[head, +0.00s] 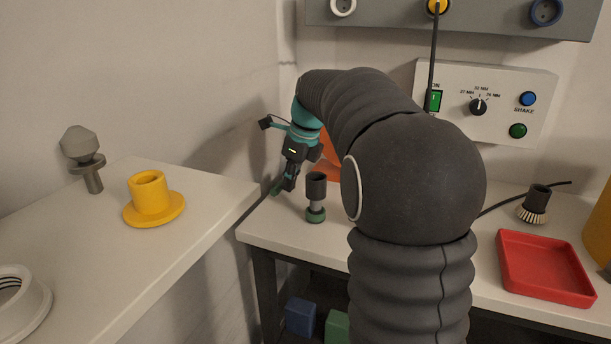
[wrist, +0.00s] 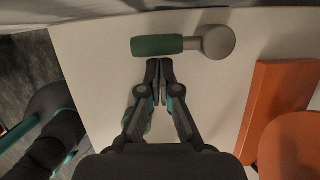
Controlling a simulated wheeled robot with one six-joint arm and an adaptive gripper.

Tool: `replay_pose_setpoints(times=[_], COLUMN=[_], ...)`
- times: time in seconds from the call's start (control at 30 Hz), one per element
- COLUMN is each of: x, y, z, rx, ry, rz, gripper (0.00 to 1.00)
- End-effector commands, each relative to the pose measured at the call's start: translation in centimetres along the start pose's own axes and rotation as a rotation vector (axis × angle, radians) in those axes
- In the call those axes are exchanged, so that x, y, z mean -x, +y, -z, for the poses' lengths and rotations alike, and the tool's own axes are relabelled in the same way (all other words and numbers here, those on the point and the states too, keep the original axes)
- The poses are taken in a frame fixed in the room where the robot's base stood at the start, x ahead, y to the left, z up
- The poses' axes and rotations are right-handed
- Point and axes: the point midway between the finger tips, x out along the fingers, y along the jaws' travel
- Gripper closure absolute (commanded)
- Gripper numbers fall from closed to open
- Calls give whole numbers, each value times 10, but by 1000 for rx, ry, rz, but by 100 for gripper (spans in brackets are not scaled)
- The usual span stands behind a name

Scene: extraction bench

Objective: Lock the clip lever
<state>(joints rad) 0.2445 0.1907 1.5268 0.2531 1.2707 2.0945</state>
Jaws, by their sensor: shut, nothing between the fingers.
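The lever, a green grip (wrist: 157,46) on a grey arm with a round grey hub (wrist: 218,42), lies across the top of the wrist view with its hub to the right. I take it to be the clip lever. In the head view a bit of green (head: 275,189) shows beside my gripper (head: 287,186) at the bench's left end. In the wrist view my gripper (wrist: 158,64) has its fingertips together and empty, just below the green grip's middle. I cannot tell whether they touch it. My arm hides part of the bench.
An orange object (wrist: 280,95) stands right of my gripper, partly hidden in the head view (head: 330,150). A dark cylinder with a green base (head: 316,195) stands nearby. A red tray (head: 545,292) and brush (head: 534,205) are at right. A separate left counter holds a yellow flanged piece (head: 152,195).

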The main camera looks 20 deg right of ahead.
Motion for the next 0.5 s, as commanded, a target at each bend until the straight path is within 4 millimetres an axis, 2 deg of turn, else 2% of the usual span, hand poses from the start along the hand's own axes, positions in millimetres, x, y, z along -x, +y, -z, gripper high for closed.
replay_pose_setpoints(times=[0.03,0.3,0.5], x=[0,0,10], y=[2,3,0], z=[-8,-9,4], rx=[6,9,11], ry=[-16,-17,-14], rz=[0,0,1], gripper=[100,100,100])
